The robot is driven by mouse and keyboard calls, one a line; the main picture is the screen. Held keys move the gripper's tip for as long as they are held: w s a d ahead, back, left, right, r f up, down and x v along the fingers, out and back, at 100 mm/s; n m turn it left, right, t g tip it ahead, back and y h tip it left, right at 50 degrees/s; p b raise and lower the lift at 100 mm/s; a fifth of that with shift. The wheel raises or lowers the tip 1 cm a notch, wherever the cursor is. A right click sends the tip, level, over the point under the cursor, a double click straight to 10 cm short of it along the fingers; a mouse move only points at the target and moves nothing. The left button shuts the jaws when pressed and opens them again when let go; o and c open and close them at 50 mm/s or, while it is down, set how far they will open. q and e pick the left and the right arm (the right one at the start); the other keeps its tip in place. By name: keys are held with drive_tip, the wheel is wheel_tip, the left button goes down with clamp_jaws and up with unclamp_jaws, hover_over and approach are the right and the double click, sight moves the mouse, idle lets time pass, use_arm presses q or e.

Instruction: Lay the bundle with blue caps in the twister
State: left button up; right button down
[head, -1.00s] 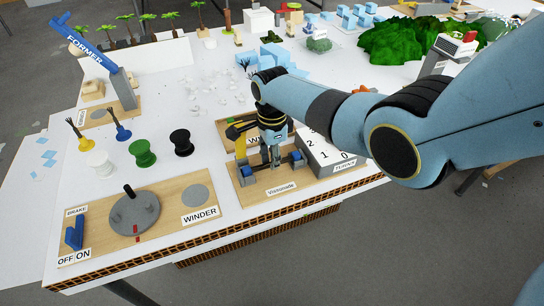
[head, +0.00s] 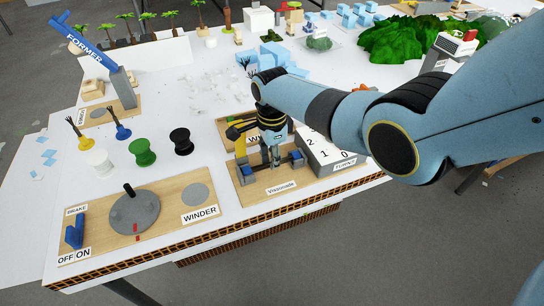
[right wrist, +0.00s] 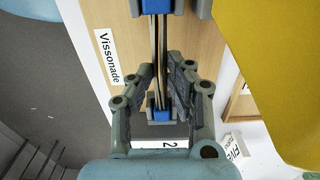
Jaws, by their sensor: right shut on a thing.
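My right gripper (head: 274,160) is over the twister board (head: 262,192) labelled "Vissonade". In the right wrist view, my gripper (right wrist: 162,80) is shut on the bundle (right wrist: 159,50), a thin set of dark and light strands. One blue cap (right wrist: 158,6) sits between grey twister parts at the picture's top. The other blue cap (right wrist: 161,115) is beside grey parts lower down. The bundle lines up with the twister's two end holders, the left one (head: 246,174) and the right one (head: 298,158). I cannot tell whether the caps rest in them. My left gripper is not in view.
The "TURNS" counter box (head: 330,150) stands just right of the twister. The winder board (head: 165,200), white, green (head: 143,152) and black spools (head: 181,141), and the former (head: 100,60) are to the left.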

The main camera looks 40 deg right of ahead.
idle(0.7)
drive_tip(key=c, duration=1.2)
unclamp_jaws()
drive_tip(key=shift+f, duration=0.1)
wheel_tip(320, 180, up, 7)
drive_tip(key=p, duration=0.7)
drive_tip(key=shift+s, duration=0.1)
